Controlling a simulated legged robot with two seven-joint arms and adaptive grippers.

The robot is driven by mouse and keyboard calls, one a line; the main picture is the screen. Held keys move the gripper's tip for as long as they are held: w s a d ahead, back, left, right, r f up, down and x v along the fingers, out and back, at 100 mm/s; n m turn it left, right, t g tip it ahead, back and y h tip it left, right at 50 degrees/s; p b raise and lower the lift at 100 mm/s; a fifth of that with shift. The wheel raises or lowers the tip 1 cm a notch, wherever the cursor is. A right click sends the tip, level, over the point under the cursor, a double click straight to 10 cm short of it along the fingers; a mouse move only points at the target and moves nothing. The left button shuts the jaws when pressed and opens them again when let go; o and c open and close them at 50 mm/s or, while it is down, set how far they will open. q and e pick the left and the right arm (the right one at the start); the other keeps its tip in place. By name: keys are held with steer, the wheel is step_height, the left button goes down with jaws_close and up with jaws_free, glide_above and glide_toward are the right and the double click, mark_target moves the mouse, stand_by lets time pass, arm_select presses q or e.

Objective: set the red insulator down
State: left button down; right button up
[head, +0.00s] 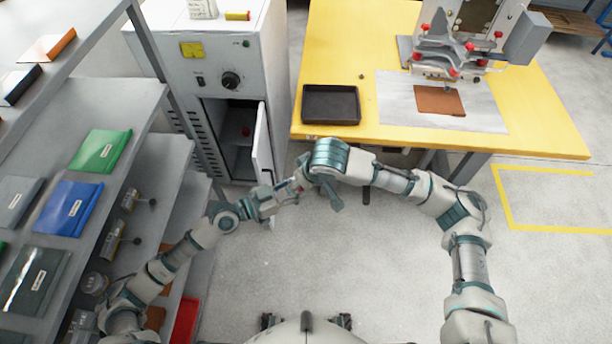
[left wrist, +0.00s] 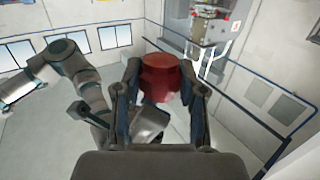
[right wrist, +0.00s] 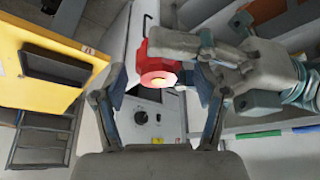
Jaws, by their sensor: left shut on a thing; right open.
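The red insulator (left wrist: 160,78) is between the fingers of my left gripper (left wrist: 160,108) in the left wrist view, and that gripper is shut on it. In the right wrist view the insulator (right wrist: 155,66) shows as a red, faceted piece with a bright spot on its face. My right gripper (right wrist: 155,95) is open, with its fingers spread to either side of the insulator in that view; I cannot tell whether they touch it. In the head view the two grippers meet in front of the cabinet, and the insulator is mostly hidden there.
A grey cabinet (head: 275,70) stands with its small door (head: 262,150) open and a small red thing (head: 246,131) inside. A yellow table (head: 350,60) holds a black tray (head: 331,104) and a press (head: 465,50). Shelves (head: 140,100) with coloured binders line the left.

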steer(key=shift+f, duration=0.15)
steer(key=c, duration=1.3)
arm_select(q)
steer(key=c, duration=0.6)
jaws_free()
arm_select(e)
steer(key=shift+o, duration=0.2)
